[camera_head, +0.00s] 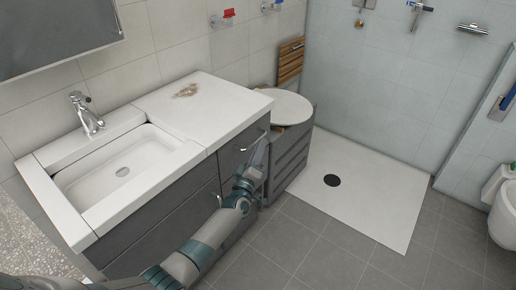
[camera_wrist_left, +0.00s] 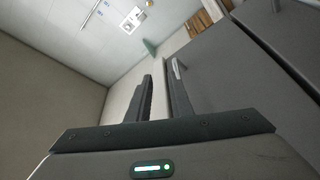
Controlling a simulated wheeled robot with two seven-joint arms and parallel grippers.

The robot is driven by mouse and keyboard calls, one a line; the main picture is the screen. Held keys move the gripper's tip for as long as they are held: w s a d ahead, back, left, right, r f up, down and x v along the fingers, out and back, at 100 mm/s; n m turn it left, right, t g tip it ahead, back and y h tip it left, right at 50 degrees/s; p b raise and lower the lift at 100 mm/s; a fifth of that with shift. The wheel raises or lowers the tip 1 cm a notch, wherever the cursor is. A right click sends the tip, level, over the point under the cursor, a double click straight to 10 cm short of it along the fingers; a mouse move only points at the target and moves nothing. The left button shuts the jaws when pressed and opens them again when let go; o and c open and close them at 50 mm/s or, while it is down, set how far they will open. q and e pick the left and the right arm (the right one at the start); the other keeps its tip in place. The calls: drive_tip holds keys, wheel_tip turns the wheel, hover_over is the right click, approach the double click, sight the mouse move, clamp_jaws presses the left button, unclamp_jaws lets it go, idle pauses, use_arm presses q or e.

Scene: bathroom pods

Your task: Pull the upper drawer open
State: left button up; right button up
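The upper drawer front (camera_head: 230,158) is dark grey, under the white counter at the right of the sink, and looks flush with the cabinet. My left gripper (camera_head: 254,166) is at this front, just below the handle. In the left wrist view its two dark fingers (camera_wrist_left: 164,90) are apart with pale background visible between them. A short metal handle (camera_wrist_left: 179,68) shows right by the tip of the right-hand finger; whether it touches cannot be told. My right gripper is not in view.
The sink (camera_head: 125,170) and faucet (camera_head: 86,112) are at the left. A grey cabinet with a round white top (camera_head: 286,108) stands close to the right of the vanity. Beyond is a white shower floor (camera_head: 365,190). The tiled floor (camera_head: 290,250) in front is clear.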

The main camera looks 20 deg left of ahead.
use_arm(q)
drive_tip(key=shift+d+r, duration=0.1)
drive_tip(key=shift+r, duration=0.05)
clamp_jaws()
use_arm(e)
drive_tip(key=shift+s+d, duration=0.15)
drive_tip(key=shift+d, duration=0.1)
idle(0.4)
use_arm(q)
drive_tip(key=shift+o, duration=1.7)
unclamp_jaws()
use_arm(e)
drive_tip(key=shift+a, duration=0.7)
